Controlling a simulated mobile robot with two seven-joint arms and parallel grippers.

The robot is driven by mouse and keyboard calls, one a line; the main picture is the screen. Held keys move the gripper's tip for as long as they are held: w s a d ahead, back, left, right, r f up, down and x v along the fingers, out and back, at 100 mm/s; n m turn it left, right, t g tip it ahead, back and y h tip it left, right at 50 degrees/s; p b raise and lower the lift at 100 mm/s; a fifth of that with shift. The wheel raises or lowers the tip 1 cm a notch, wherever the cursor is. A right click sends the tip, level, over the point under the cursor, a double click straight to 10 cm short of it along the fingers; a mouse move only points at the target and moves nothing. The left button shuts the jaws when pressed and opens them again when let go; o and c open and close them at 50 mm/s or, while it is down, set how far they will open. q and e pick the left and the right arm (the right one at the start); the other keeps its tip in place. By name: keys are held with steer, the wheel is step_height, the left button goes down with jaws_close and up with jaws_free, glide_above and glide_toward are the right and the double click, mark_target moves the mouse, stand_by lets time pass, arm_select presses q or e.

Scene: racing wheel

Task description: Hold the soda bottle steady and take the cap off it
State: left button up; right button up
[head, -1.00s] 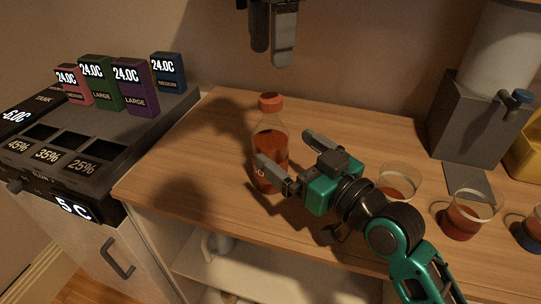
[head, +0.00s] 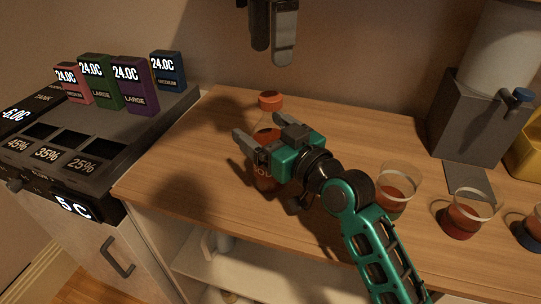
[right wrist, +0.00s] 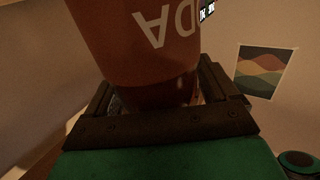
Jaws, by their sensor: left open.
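The soda bottle (head: 265,184) stands upright on the wooden counter, dark red liquid inside. Its orange cap (head: 271,100) is on top. My right gripper (head: 266,136) is at the bottle's body below the cap, with its fingers spread on either side of it. In the right wrist view, the bottle (right wrist: 150,45) with its lettering upside down fills the space between the fingers, with narrow gaps beside it. The gripper hides part of the bottle in the head view. My left gripper (head: 272,56) points down, empty, above and behind the cap, apart from it.
Glasses of red drink (head: 396,190) stand right of the bottle. A grey dispenser (head: 470,125) is at the back right. At left is a dark machine (head: 110,150) with several coloured boxes on top. The counter's front edge is close below the bottle.

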mark_target(271, 96)
jaws_close()
arm_select(q)
steer(key=m, duration=0.6)
steer(key=shift+s+d, duration=0.1)
steer(key=shift+d, duration=0.05)
steer(key=m, duration=0.7)
steer(key=shift+m, duration=0.4)
steer(key=m, duration=0.5)
steer(key=shift+m, duration=0.3)
steer(key=m, duration=0.3)
steer(key=shift+m, duration=0.3)
steer(key=m, duration=0.3)
steer(key=shift+m, duration=0.4)
steer(key=shift+f, duration=4)
